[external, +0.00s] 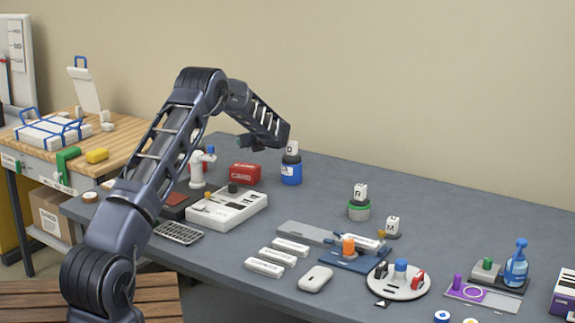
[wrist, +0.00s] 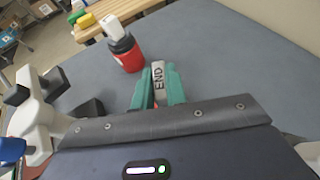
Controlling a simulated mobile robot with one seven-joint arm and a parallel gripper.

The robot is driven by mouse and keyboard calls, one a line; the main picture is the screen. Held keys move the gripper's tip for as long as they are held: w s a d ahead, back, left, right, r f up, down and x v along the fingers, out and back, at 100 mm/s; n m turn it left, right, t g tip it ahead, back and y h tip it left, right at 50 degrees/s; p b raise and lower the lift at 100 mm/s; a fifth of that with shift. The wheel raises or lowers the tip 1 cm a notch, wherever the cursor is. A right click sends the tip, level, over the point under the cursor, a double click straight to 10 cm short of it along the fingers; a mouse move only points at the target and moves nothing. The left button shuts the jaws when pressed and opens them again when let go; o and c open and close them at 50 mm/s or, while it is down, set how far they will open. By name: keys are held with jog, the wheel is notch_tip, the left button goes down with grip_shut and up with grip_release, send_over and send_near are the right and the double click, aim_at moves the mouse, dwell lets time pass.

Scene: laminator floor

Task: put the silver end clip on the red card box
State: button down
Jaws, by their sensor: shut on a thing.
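The silver end clip (wrist: 158,76), marked END, is upright between the green fingertips of my gripper (wrist: 158,84) in the wrist view. My gripper is shut on it. In the external view my gripper (external: 243,143) hangs above the back left of the table, and the clip cannot be made out there. The red card box (external: 246,175) sits on the table below my gripper, apart from it. In the wrist view only a sliver of red shows between the fingers, and I cannot tell whether it is the box.
A red jar (wrist: 126,54) with a dark collar and white block stands beyond the fingers. A blue jar (external: 291,174) is right of the box; a white press (external: 197,174) is left. A white tray (external: 227,208) lies in front. Bare table lies right of the fingers in the wrist view.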

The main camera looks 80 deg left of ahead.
aim_at(246, 167)
jog(key=shift+f, duration=3.15)
jog(key=shift+f, duration=0.15)
jog(key=c, duration=1.4)
grip_release()
jog(key=v, duration=1.2)
jog(key=shift+w, duration=0.15)
